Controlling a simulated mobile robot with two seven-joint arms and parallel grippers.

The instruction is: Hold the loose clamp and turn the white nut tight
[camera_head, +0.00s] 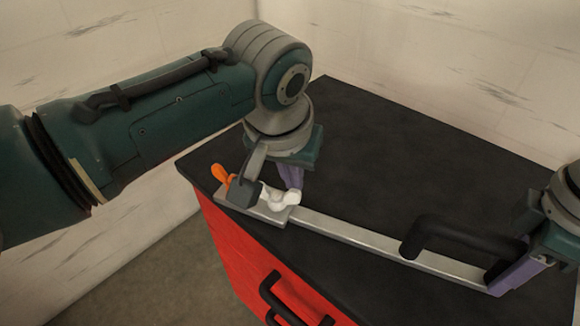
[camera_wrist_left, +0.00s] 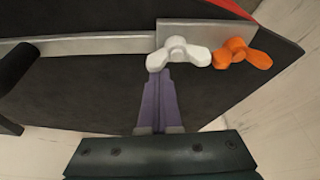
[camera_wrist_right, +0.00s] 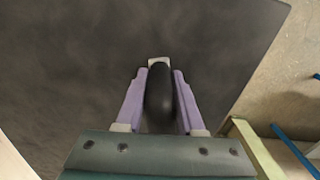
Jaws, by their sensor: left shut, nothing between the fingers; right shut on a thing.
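The clamp is a long grey metal bar (camera_head: 385,240) lying along the dark tabletop, with a black handle (camera_head: 440,228) near its right end. The white wing nut (camera_head: 283,200) sits on the bar's left block, and it shows in the left wrist view (camera_wrist_left: 178,53). An orange wing nut (camera_head: 221,175) sits just beyond it. My left gripper (camera_wrist_left: 160,76) is shut and empty, its fingertips right beside the white nut's wing; I cannot tell if they touch. My right gripper (camera_wrist_right: 158,85) is shut around the black handle (camera_wrist_right: 158,98), which partly hides between its fingers.
The dark tabletop (camera_head: 400,150) is clear behind the bar. Below its front edge is a red cabinet front (camera_head: 245,255) with a black drawer handle (camera_head: 285,305). Pale walls stand behind. In the right wrist view, blue and yellowish bars (camera_wrist_right: 255,150) lie beyond the table's edge.

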